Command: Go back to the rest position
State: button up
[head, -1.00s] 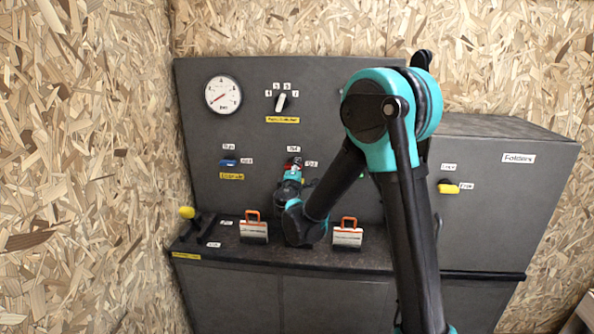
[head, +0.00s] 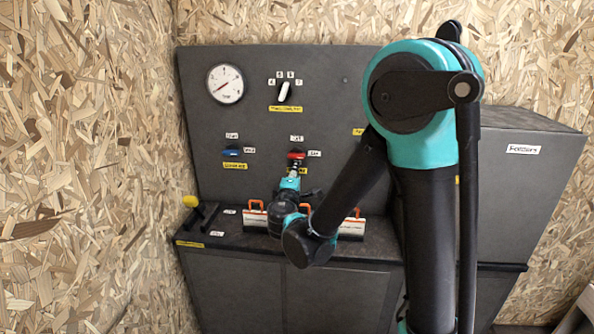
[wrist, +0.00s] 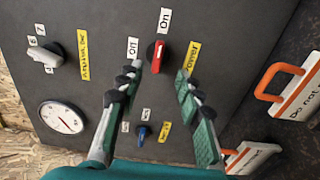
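My gripper (wrist: 160,80) is open in the wrist view, with its two fingers apart and nothing between them. The red power switch (wrist: 156,57) is beyond the fingertips, in line with the gap between them. In the head view my gripper (head: 291,180) is small and partly hidden by my own wrist, just below the red switch (head: 297,155) on the dark panel (head: 350,110). My arm is stretched forward from the right, with its elbow large in front of the panel.
A gauge (head: 225,83), a rotary knob (head: 284,91) and a blue switch (head: 232,153) are on the panel. Orange-handled tags (head: 255,216) stand on the ledge, beside a yellow-knobbed lever (head: 190,201). A grey cabinet (head: 530,180) is at right and a chipboard wall (head: 80,170) at left.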

dwell(0.3)
jog(key=s+d+f+m+g+h, duration=0.1)
jog(key=s+d+f+m+g, duration=0.25)
jog(key=d, duration=0.55)
jog(key=s+d+f+m+g+h, duration=0.2)
jog(key=s+d+f+m, duration=0.15)
jog(key=d, duration=0.55)
jog(key=s+d+f+m+g+h, duration=0.1)
jog(key=s+d+f+m+g, duration=0.2)
jog(key=d, duration=0.5)
jog(key=s+d+f+m+g+y, duration=0.1)
jog(key=s+f+m+g+y, duration=0.1)
jog(key=s, duration=0.5)
jog(key=s+f+m+g+y, duration=0.2)
jog(key=s+f+m+g, duration=0.1)
jog(key=s+f+m, duration=0.2)
jog(key=s+f, duration=0.2)
jog(key=s, duration=0.1)
jog(key=shift+s+d+y, duration=0.25)
jog(key=shift+d+y, duration=0.05)
jog(key=shift+d, duration=0.05)
jog(key=shift+o, duration=0.3)
